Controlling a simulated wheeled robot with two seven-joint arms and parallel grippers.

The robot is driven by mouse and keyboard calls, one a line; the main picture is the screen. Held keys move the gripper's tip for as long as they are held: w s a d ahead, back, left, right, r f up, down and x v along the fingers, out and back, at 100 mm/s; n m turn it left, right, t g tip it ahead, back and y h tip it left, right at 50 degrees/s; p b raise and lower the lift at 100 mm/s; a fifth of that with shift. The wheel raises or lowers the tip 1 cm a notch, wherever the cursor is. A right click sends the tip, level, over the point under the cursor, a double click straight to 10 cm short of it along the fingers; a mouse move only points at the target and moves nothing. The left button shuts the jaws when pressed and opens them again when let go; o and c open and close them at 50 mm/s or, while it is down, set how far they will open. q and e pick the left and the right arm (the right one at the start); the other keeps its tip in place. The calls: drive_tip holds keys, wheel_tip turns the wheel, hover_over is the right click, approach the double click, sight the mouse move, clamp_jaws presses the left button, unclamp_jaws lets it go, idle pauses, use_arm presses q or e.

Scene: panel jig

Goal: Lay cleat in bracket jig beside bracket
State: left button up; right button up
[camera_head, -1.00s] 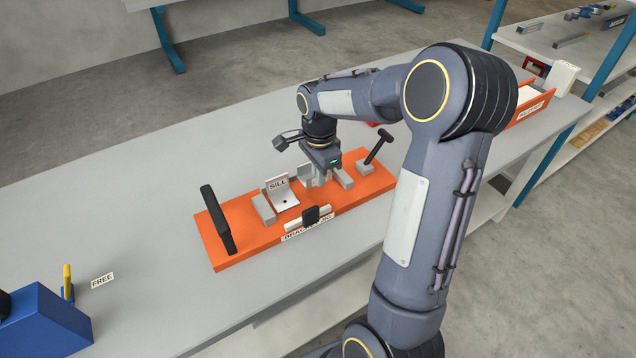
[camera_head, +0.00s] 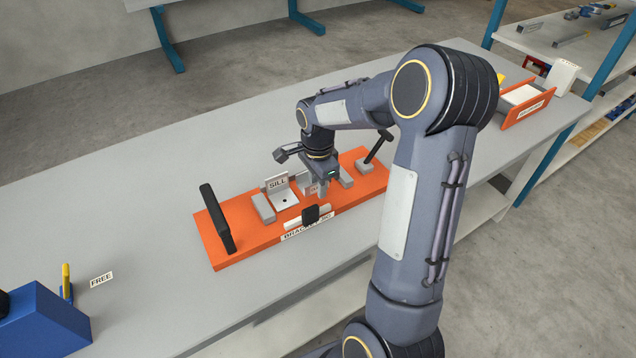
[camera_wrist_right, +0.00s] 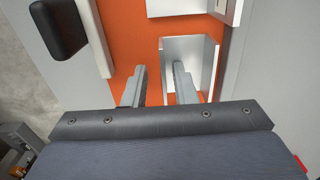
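The orange bracket jig (camera_head: 245,245) lies on the grey bench. The bracket, a pale angle piece marked SILL (camera_head: 277,184), sits in it left of my right gripper. The cleat (camera_head: 311,188), a small pale angle piece with a reddish label, is in the jig just right of the bracket, partly hidden by the gripper. In the wrist view the cleat (camera_wrist_right: 206,60) stands over the orange base. My right gripper (camera_head: 322,193) points down at it. Its fingers (camera_wrist_right: 160,84) are apart, one on each side of a cleat wall, with visible gaps. My left gripper is out of view.
A tall black handle (camera_head: 216,218) stands at the jig's left end, a black-handled clamp (camera_head: 378,147) at its right. A black pad (camera_head: 310,214) is at the front. A blue box (camera_head: 45,322) and orange tray (camera_head: 525,107) are farther off.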

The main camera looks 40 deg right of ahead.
drive_tip(key=shift+r, duration=0.1)
wheel_tip(320, 180, up, 11)
drive_tip(key=p, duration=0.1)
drive_tip(key=s+a+r+n+t+y, duration=0.1)
drive_tip(key=s+a+r+n, duration=0.2)
drive_tip(key=s+n, duration=0.15)
drive_tip(key=s+a+f+n+t+y, duration=0.2)
drive_tip(key=s+a+n+t, duration=0.2)
drive_tip(key=s+a+n, duration=0.9)
drive_tip(key=s, duration=0.2)
drive_tip(key=shift+s+f+t+y, duration=0.2)
drive_tip(key=shift+s+t+y, duration=0.1)
drive_tip(key=shift+s+y, duration=0.1)
drive_tip(key=shift+n, duration=0.25)
